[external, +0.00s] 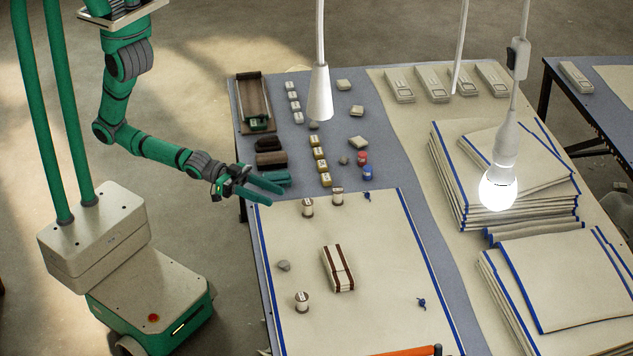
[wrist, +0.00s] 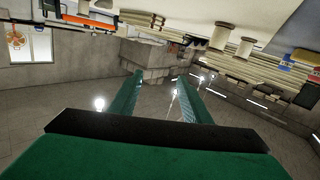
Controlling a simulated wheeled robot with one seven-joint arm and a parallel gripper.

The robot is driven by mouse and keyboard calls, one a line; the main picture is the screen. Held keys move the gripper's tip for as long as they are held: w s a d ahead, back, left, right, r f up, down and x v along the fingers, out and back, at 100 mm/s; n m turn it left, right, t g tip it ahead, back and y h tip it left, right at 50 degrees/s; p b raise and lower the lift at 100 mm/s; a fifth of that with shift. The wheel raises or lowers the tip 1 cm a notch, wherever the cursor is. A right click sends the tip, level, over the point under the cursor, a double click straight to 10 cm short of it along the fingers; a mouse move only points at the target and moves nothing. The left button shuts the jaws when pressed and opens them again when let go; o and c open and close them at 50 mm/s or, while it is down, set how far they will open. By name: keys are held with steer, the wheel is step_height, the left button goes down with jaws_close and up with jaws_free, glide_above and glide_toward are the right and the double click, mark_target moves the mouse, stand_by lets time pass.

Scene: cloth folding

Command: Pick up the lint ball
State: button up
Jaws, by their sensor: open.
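A small grey lump (external: 283,265), which looks like the lint ball, lies on the left part of the cream cloth (external: 380,255) with blue edges in the external view. My gripper (external: 286,186) is beyond the cloth's far left corner, its fingers pointing right with a gap between them. It is apart from the grey lump, which is nearer the camera. In the wrist view my gripper (wrist: 160,76) shows two green fingers spread with nothing between them. I cannot make out the lump in the wrist view.
A striped bundle (external: 338,268), spools (external: 301,301) and blue scraps (external: 421,302) are on the cloth. Other grey lumps (external: 343,160) and small blocks (external: 318,153) lie behind it. Hanging lamps (external: 319,92) come down over the table. Folded cloth stacks (external: 505,175) stand at right.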

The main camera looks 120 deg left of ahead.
steer(key=w+a+n+g+y, duration=0.2)
steer(key=w+a+y, duration=0.3)
steer(key=w+a, duration=0.55)
steer(key=n+g+y, duration=0.2)
steer(key=n+g, duration=0.5)
steer(key=g, duration=0.7)
glide_above(344, 158)
steer(key=a, duration=0.4)
steer(key=shift+w+d+f, duration=0.1)
steer(key=shift+w+f, duration=0.1)
steer(key=shift+f, duration=0.4)
steer(key=shift+w+f, duration=0.2)
steer(key=shift+f, duration=0.35)
steer(key=shift+s+g+h, duration=0.6)
steer(key=shift+h, duration=0.5)
steer(key=d+r+h, duration=0.4)
steer(key=r+h, duration=0.1)
steer(key=h, duration=0.1)
steer(key=shift+h, duration=0.3)
step_height(344, 158, down, 5)
steer(key=shift+w+d, duration=0.1)
steer(key=shift+a+f, duration=0.15)
steer(key=shift+f, duration=1.35)
steer(key=shift+a+f, duration=0.15)
steer(key=shift+f, duration=1.35)
jaws_close()
